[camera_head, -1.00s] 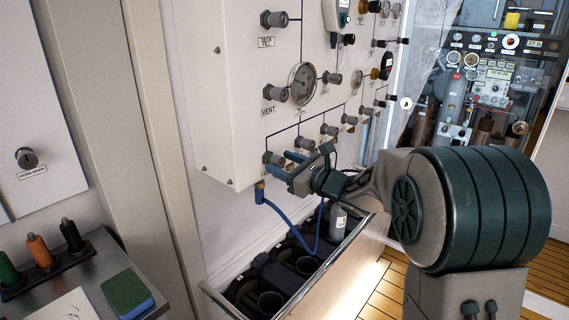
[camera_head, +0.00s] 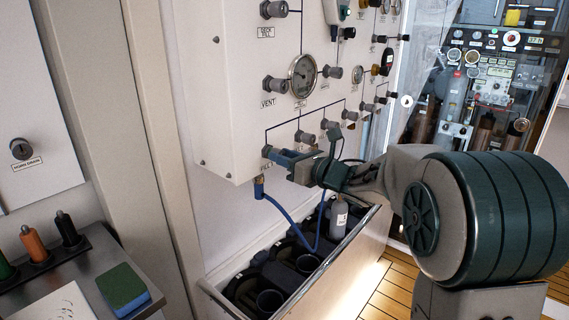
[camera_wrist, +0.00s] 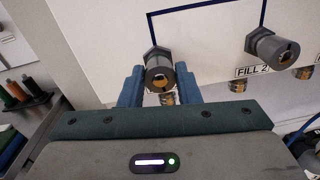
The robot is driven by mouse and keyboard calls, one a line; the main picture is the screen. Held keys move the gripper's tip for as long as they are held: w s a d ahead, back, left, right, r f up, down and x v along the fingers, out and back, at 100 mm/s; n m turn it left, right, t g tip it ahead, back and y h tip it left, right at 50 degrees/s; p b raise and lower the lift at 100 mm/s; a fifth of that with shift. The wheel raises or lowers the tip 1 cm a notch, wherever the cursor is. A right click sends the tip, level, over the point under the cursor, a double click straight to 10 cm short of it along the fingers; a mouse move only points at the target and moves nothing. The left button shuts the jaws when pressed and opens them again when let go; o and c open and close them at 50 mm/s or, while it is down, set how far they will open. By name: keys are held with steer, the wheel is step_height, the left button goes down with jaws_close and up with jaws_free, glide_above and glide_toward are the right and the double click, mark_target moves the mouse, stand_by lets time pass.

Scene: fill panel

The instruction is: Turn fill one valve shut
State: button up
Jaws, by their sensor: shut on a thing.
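The fill one valve (camera_wrist: 159,72) is a grey knob at the lower left of the white panel. It sits between the two blue fingers of my gripper (camera_wrist: 160,88) in the wrist view, and its own label is hidden there. In the head view my gripper (camera_head: 282,157) reaches the bottom left knob (camera_head: 267,151) from the right, with its fingers closed around it. The gripper covers most of the knob in that view. A blue hose (camera_head: 284,212) hangs from a brass fitting just below.
The neighbouring FILL 2 valve (camera_wrist: 272,47) is to the right, clear of my fingers. Other knobs and a gauge (camera_head: 302,76) are higher on the panel (camera_head: 230,100). An open bin (camera_head: 335,250) with dark cylinders stands below. A side counter (camera_head: 85,265) is at lower left.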

steer(key=shift+f+n+g+y+p, duration=0.1)
steer(key=shift+n+g+y+p, duration=0.15)
steer(key=shift+n+p, duration=4.1)
steer(key=shift+f+n+g+y+p, duration=0.25)
steer(key=shift+n+p, duration=0.85)
steer(key=shift+n, duration=6.4)
steer(key=shift+n+g+y+p, duration=0.1)
steer(key=shift+n+y+p, duration=0.2)
steer(key=shift+n+p, duration=4.05)
steer(key=n+b, duration=0.2)
steer(key=b, duration=0.1)
steer(key=shift+n, duration=0.4)
steer(key=o, duration=1)
steer(key=shift+c, duration=0.2)
